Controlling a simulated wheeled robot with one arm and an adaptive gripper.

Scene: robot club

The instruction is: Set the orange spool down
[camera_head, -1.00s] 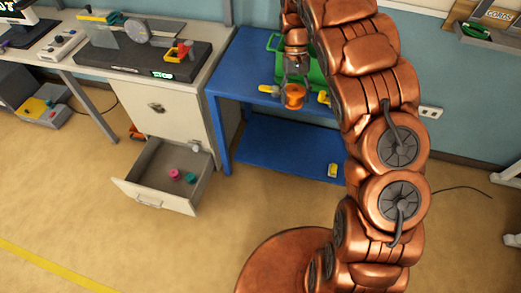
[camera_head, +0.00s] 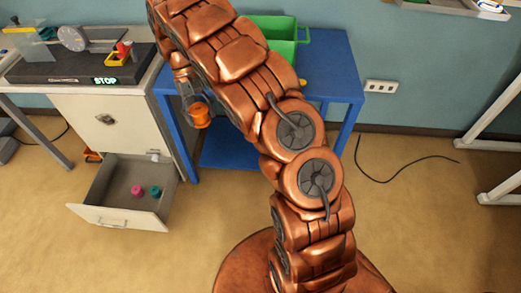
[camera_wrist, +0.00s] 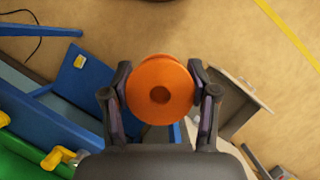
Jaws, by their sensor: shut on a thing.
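The orange spool (camera_head: 201,115) is held in my gripper (camera_head: 194,103) in the head view, in front of the blue table's left part, near its left front leg. In the wrist view the spool (camera_wrist: 160,90) sits between the two dark fingers of my gripper (camera_wrist: 160,95), which press on its sides. Its round end with a dark centre hole faces the camera. The spool is in the air. The open drawer (camera_head: 112,215), holding a pink spool (camera_head: 137,190) and a teal spool (camera_head: 156,192), is below and to the left.
The blue table (camera_head: 335,85) carries a green crate (camera_head: 275,30), partly hidden by my arm. A black cable (camera_head: 395,178) lies on the floor at right.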

